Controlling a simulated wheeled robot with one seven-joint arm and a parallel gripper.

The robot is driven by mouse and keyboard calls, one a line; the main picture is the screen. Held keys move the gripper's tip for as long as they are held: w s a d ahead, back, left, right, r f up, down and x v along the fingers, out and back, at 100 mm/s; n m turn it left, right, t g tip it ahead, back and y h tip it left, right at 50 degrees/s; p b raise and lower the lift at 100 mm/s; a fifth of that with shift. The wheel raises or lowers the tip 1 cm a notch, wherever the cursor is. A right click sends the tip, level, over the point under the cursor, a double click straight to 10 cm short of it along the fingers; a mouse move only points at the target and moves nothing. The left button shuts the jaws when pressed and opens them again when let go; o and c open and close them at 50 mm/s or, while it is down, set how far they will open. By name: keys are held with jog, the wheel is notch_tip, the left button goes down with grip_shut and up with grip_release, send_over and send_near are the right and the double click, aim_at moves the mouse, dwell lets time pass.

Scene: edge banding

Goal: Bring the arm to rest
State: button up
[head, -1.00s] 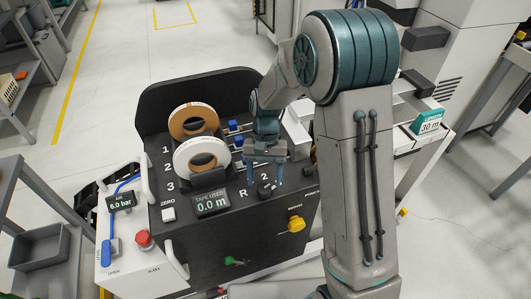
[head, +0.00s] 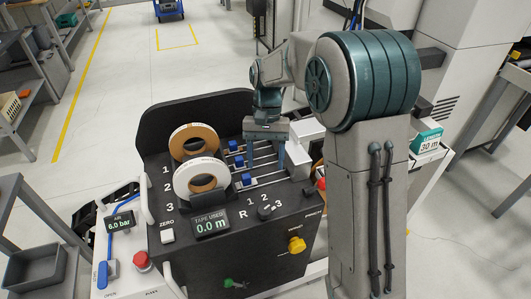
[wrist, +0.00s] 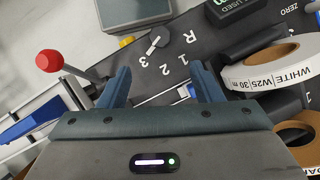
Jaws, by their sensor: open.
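My gripper (head: 264,145) hangs from my arm above the right part of the black machine panel (head: 235,207). In the wrist view my gripper (wrist: 160,88) has its two blue fingers spread apart, with nothing between them. Below the fingers lie the slider rails and the panel marks R, 1, 2, 3. The black rotary knob (wrist: 158,41) sits just beyond the fingertips in the wrist view and also shows in the head view (head: 266,212).
A white roll (head: 200,179) and a tan roll (head: 193,142) stand on the panel's left, beside blue sliders (head: 246,179). A red-knobbed lever (wrist: 47,61) rises near my gripper. A yellow knob (head: 297,245) is on the front face. Open floor lies behind the machine.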

jog(key=s+d+r+t, duration=0.2)
jog(key=s+d, duration=0.3)
jog(key=s, duration=0.4)
jog(key=s+d+r+n+t, duration=0.1)
jog(key=s+d+r+t, duration=0.2)
jog(key=s, duration=0.6)
jog(key=d+t, duration=0.2)
jog(key=d, duration=0.1)
jog(key=shift+h, duration=0.3)
